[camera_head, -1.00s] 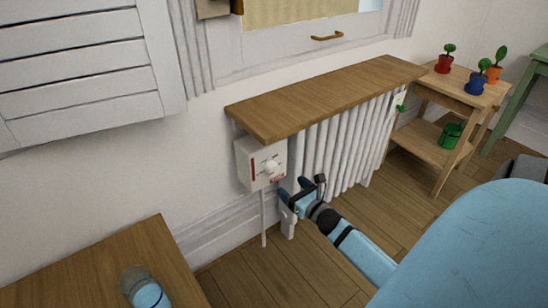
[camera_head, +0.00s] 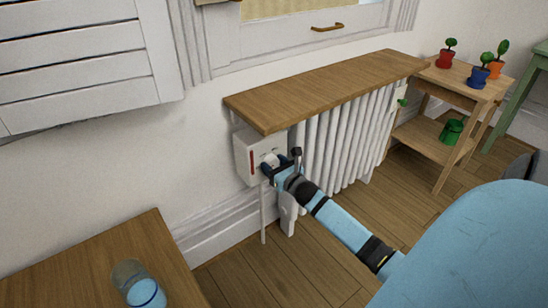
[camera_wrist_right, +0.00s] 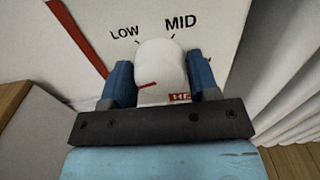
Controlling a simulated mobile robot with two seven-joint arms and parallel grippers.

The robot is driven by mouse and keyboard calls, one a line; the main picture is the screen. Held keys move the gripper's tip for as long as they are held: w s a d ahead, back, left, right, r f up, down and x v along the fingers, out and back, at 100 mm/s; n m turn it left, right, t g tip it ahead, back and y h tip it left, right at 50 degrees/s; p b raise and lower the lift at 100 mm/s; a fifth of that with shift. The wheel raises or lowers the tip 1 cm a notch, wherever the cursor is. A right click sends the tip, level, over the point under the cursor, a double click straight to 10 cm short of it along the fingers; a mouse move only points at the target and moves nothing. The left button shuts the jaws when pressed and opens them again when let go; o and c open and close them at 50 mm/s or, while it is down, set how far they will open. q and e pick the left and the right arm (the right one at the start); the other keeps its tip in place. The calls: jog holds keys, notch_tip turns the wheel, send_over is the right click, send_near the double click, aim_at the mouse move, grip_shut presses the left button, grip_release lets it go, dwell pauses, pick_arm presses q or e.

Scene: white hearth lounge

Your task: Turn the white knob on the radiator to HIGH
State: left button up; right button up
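The white knob (camera_wrist_right: 162,70) sits on a white control box (camera_head: 240,158) at the radiator's (camera_head: 350,140) left end. In the right wrist view its red mark slants at the lower left of its face. LOW and MID are printed above the knob. A red label (camera_wrist_right: 180,97), partly hidden, shows at its lower right. My right gripper (camera_head: 276,166) is at the box, its blue fingers on both sides of the knob with no gap visible; it looks shut on it. My left gripper is not in view.
A wooden shelf (camera_head: 325,88) overhangs the radiator just above the box. A wooden table with a glass (camera_head: 138,285) is at lower left. A wooden stand (camera_head: 432,138) with small potted plants is at right. The floor before the radiator is open.

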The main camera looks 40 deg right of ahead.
jog(key=c, duration=0.5)
jog(key=shift+o, duration=0.2)
